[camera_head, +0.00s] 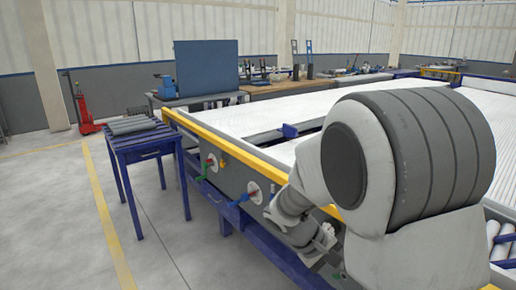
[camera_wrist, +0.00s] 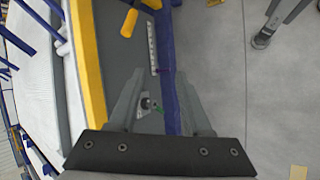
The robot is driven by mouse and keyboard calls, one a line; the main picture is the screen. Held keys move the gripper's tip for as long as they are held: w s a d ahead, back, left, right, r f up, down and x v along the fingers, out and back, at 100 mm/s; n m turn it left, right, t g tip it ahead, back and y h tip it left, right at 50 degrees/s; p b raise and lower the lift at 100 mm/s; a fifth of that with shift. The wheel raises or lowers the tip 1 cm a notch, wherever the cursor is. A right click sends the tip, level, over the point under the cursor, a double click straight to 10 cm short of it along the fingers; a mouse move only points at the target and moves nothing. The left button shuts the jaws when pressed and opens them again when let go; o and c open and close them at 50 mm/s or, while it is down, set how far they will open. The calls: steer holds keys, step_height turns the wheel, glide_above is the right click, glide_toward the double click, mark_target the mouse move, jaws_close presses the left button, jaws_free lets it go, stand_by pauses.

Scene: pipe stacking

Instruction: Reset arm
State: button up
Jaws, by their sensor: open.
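My arm fills the right of the head view, and its wrist hangs low in front of the large machine's side. My gripper (camera_wrist: 161,84) shows in the wrist view with its two grey fingers spread apart and nothing between them. It points down past the machine's side, with a blue rail and the grey floor behind it. In the head view the fingers are too small and partly hidden to make out. Several grey pipes (camera_head: 133,125) lie on a small blue table (camera_head: 150,143) at the left, well apart from my gripper.
The large machine (camera_head: 232,178) has a yellow edge and a white roller bed (camera_head: 260,118); its side is close to my gripper. A workbench with a blue panel (camera_head: 207,68) stands behind. A red pallet jack (camera_head: 84,115) is at far left. The left floor is clear.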

steer(key=s+a+r+m+t+y, duration=0.2)
steer(key=s+a+r+t+y, duration=0.15)
steer(key=s+r, duration=0.4)
steer(key=s+a+r+m+t+y, duration=0.2)
steer(key=s+r+t+y, duration=0.15)
steer(key=s+r, duration=0.4)
step_height(320, 180, up, 18)
steer(key=p, duration=1.9)
steer(key=shift+s+d+g+y, duration=0.2)
steer(key=shift+g+y, duration=0.2)
steer(key=shift+d, duration=0.2)
